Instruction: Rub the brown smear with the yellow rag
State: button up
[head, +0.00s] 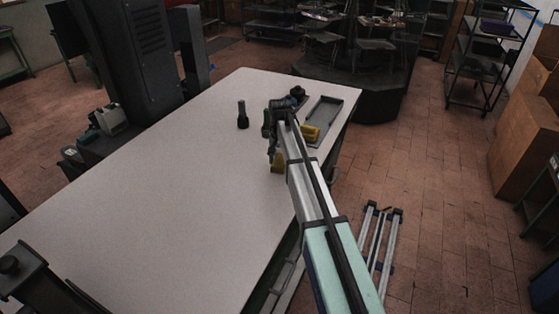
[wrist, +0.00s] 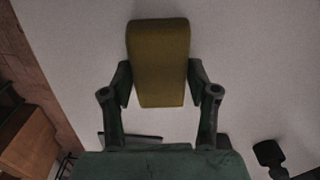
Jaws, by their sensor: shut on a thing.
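The yellow rag (head: 277,163) looks like a thick, olive-yellow folded pad under my gripper (head: 272,147), near the right-hand edge of the pale table. In the wrist view the rag (wrist: 158,60) sits between both fingers of my gripper (wrist: 159,84), which are shut on its sides. Its far end extends beyond the fingertips. I cannot tell whether its underside touches the table. I make out no brown smear in either view; the rag, gripper and arm cover part of the table.
A dark upright object (head: 242,116) stands left of my gripper. The table's left and near surface (head: 170,200) is clear.

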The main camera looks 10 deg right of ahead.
jog(key=shift+w+d, duration=0.25)
jog(key=shift+w, duration=0.1)
notch_tip(320, 180, up, 3)
jog(key=shift+r+p, duration=0.2)
jog(key=shift+p, duration=0.5)
jog(key=shift+r+p, duration=1.15)
jog(key=shift+r, duration=1.25)
jog(key=shift+f+b, duration=0.1)
jog(key=shift+b, duration=0.2)
